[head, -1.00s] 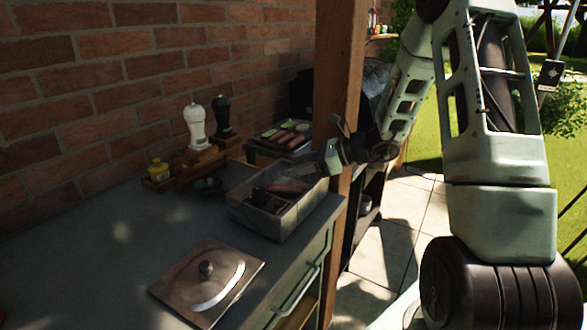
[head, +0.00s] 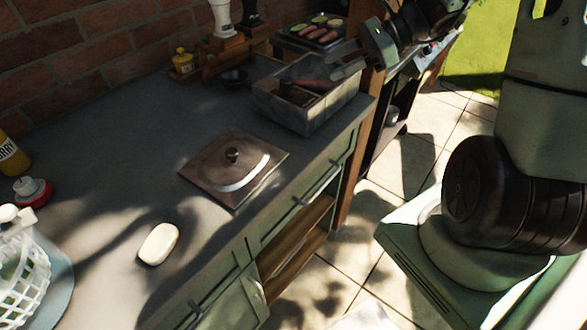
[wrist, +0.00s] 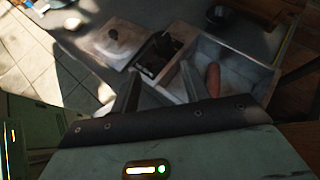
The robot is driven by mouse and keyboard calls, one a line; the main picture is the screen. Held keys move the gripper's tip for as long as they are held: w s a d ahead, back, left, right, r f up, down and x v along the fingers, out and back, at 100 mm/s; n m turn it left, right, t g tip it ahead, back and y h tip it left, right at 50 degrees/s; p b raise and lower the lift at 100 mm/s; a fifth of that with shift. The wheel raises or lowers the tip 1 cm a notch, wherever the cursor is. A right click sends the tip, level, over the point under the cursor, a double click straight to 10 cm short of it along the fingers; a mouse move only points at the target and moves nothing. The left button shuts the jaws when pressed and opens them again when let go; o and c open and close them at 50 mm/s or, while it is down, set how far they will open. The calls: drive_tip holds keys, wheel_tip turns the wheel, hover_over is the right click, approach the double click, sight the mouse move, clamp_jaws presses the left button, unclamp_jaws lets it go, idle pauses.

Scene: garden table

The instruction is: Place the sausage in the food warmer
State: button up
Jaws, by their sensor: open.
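The food warmer appears to be the grey open box with compartments (head: 340,112), on the counter near its right edge; it also shows in the wrist view (wrist: 232,54). A reddish-brown sausage (wrist: 213,78) lies inside its larger compartment in the wrist view; in the head view it is a small reddish shape (head: 316,84). A smaller compartment holds dark items that I cannot make out. My gripper (head: 343,62) is over the box's far right side in the head view. In the wrist view its two fingers (wrist: 160,88) are apart, with nothing between them.
A square metal lid with a knob (head: 235,165) lies in front of the box. A tray of sausages and vegetables (head: 318,36) stands behind it, near a wooden post. A soap-like white block (head: 158,244) and a white basket (head: 22,275) are at left.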

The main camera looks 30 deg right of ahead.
drive_tip(key=s+a+f+n+g+h, duration=0.1)
drive_tip(key=s+a+n+g, duration=0.3)
drive_tip(key=a+n, duration=0.3)
drive_tip(key=s+a+n+g+h, duration=0.25)
drive_tip(key=s+a+n, duration=0.25)
drive_tip(key=a, duration=0.4)
drive_tip(key=s+a+n+h, duration=0.3)
drive_tip(key=s+n, duration=0.3)
drive_tip(key=n, duration=0.3)
drive_tip(key=s+a+f+n+h, duration=0.1)
drive_tip(key=s+a+n+h, duration=0.2)
drive_tip(key=s+a+n, duration=0.3)
drive_tip(key=n, duration=0.3)
drive_tip(key=shift+s+t, duration=0.15)
drive_tip(key=shift+t, duration=0.2)
